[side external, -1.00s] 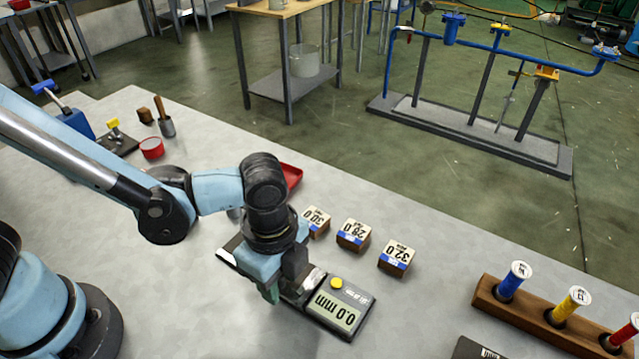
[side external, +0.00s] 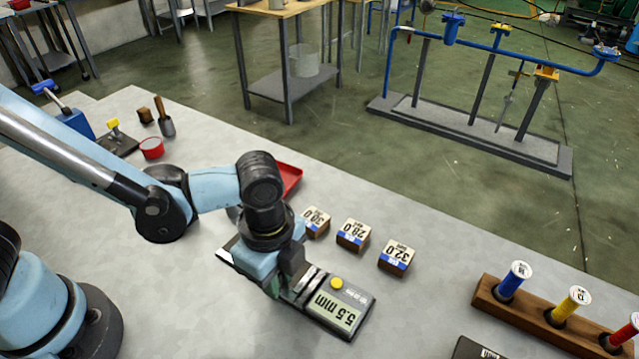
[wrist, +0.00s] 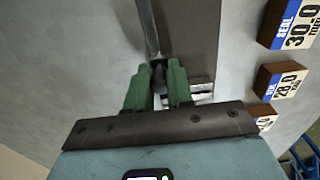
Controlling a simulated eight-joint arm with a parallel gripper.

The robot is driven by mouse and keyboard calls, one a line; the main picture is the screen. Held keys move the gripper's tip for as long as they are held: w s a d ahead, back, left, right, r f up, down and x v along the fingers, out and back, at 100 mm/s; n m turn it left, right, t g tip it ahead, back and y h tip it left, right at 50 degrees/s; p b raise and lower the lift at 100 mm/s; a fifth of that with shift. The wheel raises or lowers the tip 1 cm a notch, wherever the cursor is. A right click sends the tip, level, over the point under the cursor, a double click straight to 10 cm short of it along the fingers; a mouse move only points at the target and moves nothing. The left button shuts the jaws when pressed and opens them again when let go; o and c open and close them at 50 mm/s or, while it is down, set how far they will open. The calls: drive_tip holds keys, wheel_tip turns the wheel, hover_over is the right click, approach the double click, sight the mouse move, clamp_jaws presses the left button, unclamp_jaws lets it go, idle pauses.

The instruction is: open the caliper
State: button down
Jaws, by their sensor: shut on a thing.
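The digital caliper (side external: 341,308) lies on the grey bench in the side external view, with a yellow button and a lit display reading 5.5 mm. My gripper (side external: 283,288) is low over the caliper, left of the display, and hides much of its middle. In the wrist view the green fingers of my gripper (wrist: 159,84) are closed around a small dark part at the end of a thin metal bar. The exact contact is partly hidden.
Wooden blocks marked 30.0 (side external: 316,221), 28.0 (side external: 353,236) and 32.0 (side external: 396,259) stand behind the caliper. A red tray (side external: 290,178) is behind my wrist. A wooden rack (side external: 489,293) with coloured plugs is at the right.

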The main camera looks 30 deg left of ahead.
drive_tip(key=shift+a, duration=2.55)
drive_tip(key=c, duration=1)
unclamp_jaws()
wheel_tip(320, 180, up, 7)
